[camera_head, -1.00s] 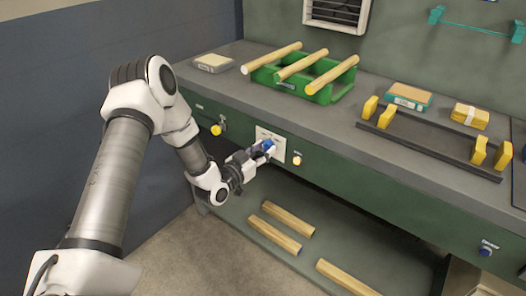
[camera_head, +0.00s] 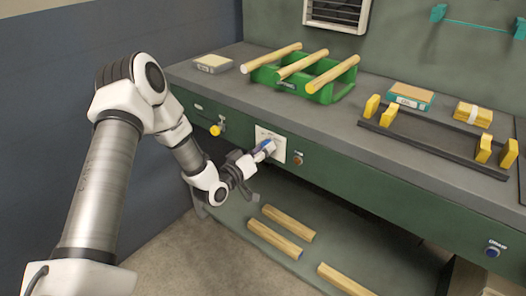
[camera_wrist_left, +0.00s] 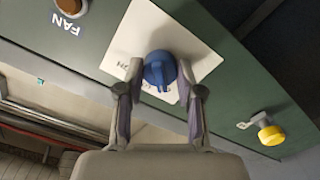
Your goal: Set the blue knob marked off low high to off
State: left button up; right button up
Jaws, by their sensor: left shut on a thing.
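The blue knob (camera_wrist_left: 158,68) sits on a white plate (camera_wrist_left: 133,40) on the green bench front. In the left wrist view its ridge points down, toward my gripper's palm. The plate's lettering is partly hidden and I cannot read which mark the knob points at. My left gripper (camera_wrist_left: 160,75) is shut on the knob, one finger on each side. In the head view my left gripper (camera_head: 259,154) reaches the plate from the lower left and covers much of the knob (camera_head: 267,145). My right gripper is not in view.
An orange-brown button marked FAN (camera_wrist_left: 72,5) is beside the plate. A yellow knob (camera_head: 215,130) sticks out left of it. A green rack (camera_head: 318,92) with wooden rods stands on the bench. More rods (camera_head: 282,238) lie on the shelf below.

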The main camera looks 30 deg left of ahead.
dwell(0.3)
pick_arm(q)
jog(key=o, duration=1.1)
jog(key=shift+o, duration=0.2)
jog(key=s, duration=1.2)
jog(key=shift+a, duration=0.45)
jog(key=shift+f, duration=0.1)
